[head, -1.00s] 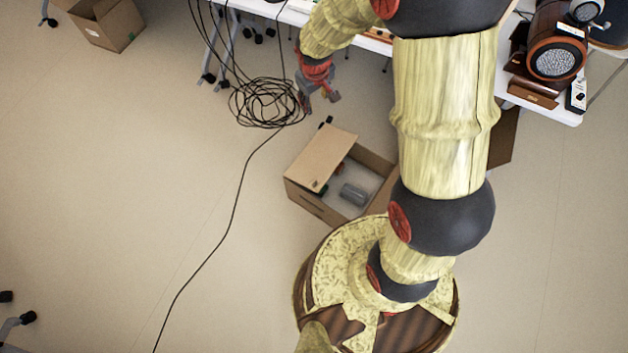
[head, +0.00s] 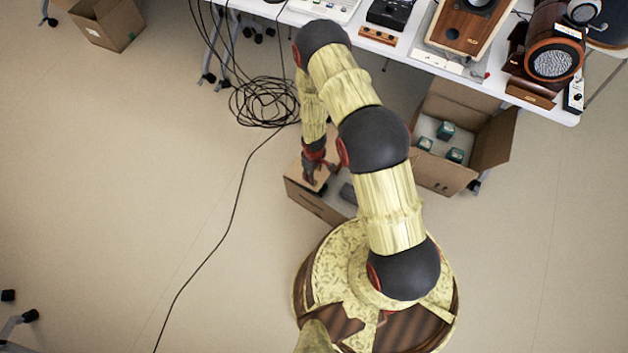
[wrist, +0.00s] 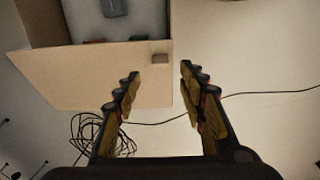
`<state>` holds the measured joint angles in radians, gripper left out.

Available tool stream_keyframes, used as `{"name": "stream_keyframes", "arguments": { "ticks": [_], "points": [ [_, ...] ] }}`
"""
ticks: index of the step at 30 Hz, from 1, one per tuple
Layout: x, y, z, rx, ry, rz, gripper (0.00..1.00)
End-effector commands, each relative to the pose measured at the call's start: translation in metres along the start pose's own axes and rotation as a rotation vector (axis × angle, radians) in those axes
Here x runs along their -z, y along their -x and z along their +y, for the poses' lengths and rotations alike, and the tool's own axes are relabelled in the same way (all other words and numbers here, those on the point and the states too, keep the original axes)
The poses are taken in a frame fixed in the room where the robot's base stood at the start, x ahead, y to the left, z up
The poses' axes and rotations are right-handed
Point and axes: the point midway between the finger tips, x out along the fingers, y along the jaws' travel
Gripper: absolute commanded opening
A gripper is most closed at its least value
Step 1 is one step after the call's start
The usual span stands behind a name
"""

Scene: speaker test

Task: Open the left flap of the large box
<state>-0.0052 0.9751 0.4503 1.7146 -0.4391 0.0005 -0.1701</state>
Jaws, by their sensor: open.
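A brown cardboard box (head: 316,204) stands on the floor beside my base, partly hidden by my arm. Its left flap (head: 295,174) lies over the left part of the opening. In the wrist view the tan flap (wrist: 75,78) fills the upper left, with a small notch near its right corner. My gripper (head: 317,177) is over this flap. In the wrist view my gripper (wrist: 158,75) is open and empty; the left finger overlaps the flap and the right finger is past its edge. Contact cannot be told. A grey object (wrist: 114,8) lies inside the box.
Another open box (head: 440,178) with green-topped items stands to the right, by the table (head: 400,52) loaded with speakers. Coiled black cables (head: 262,103) lie left of my arm. A third box (head: 112,24) is at the top left. The floor at left is mostly clear.

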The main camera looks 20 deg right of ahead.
Motion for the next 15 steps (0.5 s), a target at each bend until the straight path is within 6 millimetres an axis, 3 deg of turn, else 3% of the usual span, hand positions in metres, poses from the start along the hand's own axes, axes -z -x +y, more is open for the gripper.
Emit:
{"name": "stream_keyframes", "arguments": {
  "ticks": [15],
  "points": [
    [-0.001, -0.070, -0.001, 0.001, -0.001, -0.001, 0.41]
  ]
}}
